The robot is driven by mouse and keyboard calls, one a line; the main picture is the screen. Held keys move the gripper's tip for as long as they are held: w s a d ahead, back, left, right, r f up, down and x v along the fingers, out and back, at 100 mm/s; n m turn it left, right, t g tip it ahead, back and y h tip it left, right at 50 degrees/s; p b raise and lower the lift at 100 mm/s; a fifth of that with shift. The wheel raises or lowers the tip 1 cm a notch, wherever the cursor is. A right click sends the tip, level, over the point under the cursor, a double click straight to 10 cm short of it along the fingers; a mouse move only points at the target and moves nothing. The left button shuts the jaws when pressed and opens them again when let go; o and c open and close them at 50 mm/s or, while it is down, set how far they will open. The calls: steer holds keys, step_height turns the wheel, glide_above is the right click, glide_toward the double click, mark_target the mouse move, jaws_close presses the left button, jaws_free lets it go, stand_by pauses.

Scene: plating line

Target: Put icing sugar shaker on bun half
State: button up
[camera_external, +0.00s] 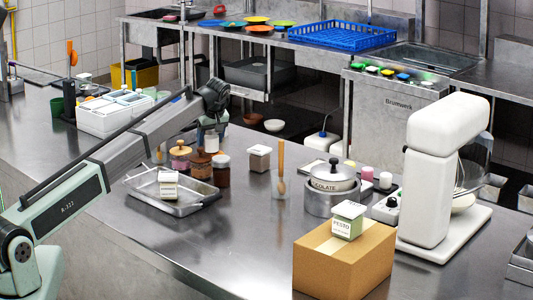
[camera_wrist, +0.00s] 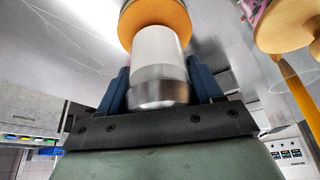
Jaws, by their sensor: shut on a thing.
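My gripper (camera_wrist: 155,92) has its two blue fingers shut on a white cylinder with a metal cap, which looks like the icing sugar shaker (camera_wrist: 157,55). The metal cap is towards my palm. Just past the white end is a round orange-brown thing (camera_wrist: 128,22), perhaps the bun half; I cannot tell whether the two touch. I cannot pick out the bun half there for certain.
Jars (camera_external: 221,171) stand close to my gripper, one with a round wooden lid (camera_external: 180,151). A metal tray (camera_external: 150,193) holds a labelled box. A beaker with a wooden spoon (camera_external: 281,170), a pot (camera_external: 332,203), a cardboard box (camera_external: 343,260) and a mixer (camera_external: 430,190) stand to the right.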

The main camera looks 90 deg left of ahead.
steer(key=o, duration=1.2)
steer(key=shift+c, duration=0.2)
steer(key=v, duration=1.2)
